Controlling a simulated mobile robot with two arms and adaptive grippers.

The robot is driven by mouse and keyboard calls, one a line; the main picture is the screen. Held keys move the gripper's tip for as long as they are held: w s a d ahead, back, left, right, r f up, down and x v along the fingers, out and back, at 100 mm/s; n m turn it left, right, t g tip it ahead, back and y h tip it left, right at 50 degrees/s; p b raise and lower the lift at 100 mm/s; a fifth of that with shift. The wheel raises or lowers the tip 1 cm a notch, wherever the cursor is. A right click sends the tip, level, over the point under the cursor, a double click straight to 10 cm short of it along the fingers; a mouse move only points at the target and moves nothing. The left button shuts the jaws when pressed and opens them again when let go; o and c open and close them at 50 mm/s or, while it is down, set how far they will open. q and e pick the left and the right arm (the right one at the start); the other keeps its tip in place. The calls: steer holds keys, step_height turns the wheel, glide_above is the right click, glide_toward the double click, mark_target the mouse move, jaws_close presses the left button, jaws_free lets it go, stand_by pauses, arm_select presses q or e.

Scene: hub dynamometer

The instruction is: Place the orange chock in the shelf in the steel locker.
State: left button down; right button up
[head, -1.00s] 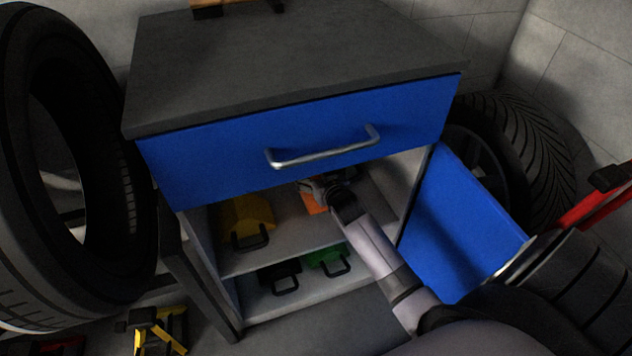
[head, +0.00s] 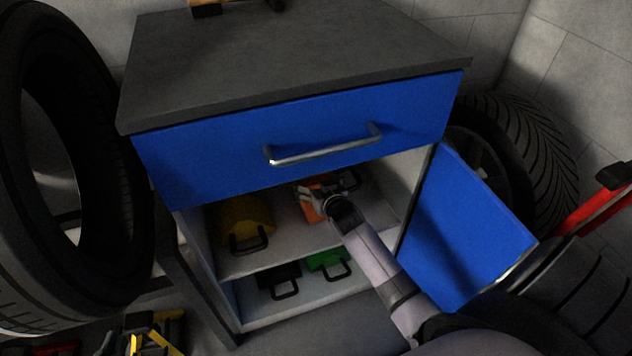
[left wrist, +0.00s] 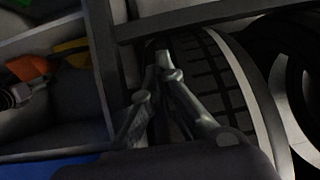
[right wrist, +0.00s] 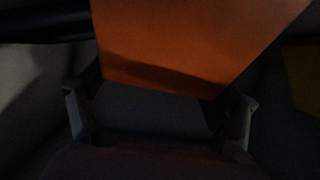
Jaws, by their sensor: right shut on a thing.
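The orange chock (head: 312,211) is inside the open steel locker (head: 300,152), over the upper shelf (head: 288,235), to the right of a yellow chock (head: 245,215). My right gripper (head: 320,193) reaches in and is shut on the orange chock. In the right wrist view the orange chock (right wrist: 190,45) fills the space between the fingers (right wrist: 158,97). I cannot tell whether it rests on the shelf. My left gripper (left wrist: 152,78) is empty, with its fingers apart, outside the locker beside a tyre.
A black chock (head: 279,275) and a green chock (head: 327,261) stand on the lower shelf. The blue door (head: 465,225) hangs open at right. The blue drawer (head: 200,175) above is closed. Tyres stand on both sides. A yellow stand (head: 150,335) is on the floor.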

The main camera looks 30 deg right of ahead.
steer(key=shift+w+r, duration=0.1)
steer(key=shift+r, duration=0.05)
arm_select(q)
steer(key=shift+r, duration=0.1)
arm_select(e)
steer(key=o, duration=1.9)
steer(key=shift+f, duration=0.2)
steer(key=shift+r, duration=0.1)
